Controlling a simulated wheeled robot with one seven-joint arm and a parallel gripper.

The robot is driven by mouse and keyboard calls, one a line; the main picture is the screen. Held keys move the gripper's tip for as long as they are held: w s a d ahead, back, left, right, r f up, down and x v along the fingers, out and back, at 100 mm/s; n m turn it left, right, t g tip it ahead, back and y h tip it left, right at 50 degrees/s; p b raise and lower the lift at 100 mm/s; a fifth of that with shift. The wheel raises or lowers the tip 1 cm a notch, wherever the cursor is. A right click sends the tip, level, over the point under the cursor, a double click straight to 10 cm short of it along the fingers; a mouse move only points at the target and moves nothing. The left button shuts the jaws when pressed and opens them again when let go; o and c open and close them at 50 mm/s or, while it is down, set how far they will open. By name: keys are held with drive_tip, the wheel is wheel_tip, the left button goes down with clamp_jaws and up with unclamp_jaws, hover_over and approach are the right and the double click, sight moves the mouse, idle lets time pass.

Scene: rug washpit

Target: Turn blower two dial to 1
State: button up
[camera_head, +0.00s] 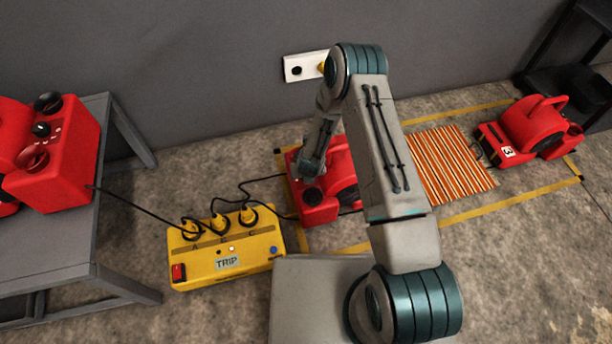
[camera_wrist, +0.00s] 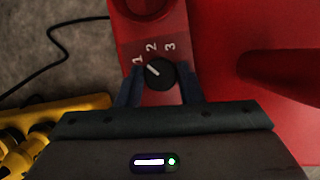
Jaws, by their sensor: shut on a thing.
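The red blower (camera_head: 318,208) stands on the floor behind the yellow power box, partly hidden by my arm; I see no number on it. In the wrist view its red panel (camera_wrist: 175,22) carries a black dial (camera_wrist: 163,76) with white marks 1, 2 and 3. The dial's white pointer line points up-left, close to the 1. My gripper (camera_wrist: 161,92) has one finger on each side of the dial and is shut on it. In the head view, my wrist is over the blower's left end, and the fingertips are not clear.
A yellow power box (camera_head: 205,268) marked TRIP, with plugs and black cables, stands left of the blower. Another blower (camera_head: 528,130), marked 3, stands beyond a striped rug (camera_head: 450,165). A wall socket (camera_head: 298,68) is behind.

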drive_tip(key=shift+n+y+b, duration=0.4)
drive_tip(key=shift+n+b, duration=0.15)
drive_tip(key=shift+n, duration=0.45)
drive_tip(key=o, duration=1)
drive_tip(key=p+v, duration=0.5)
drive_tip(key=v, duration=0.8)
drive_tip(key=shift+r, duration=0.45)
drive_tip(key=shift+w+d, duration=0.1)
drive_tip(key=shift+w, duration=0.05)
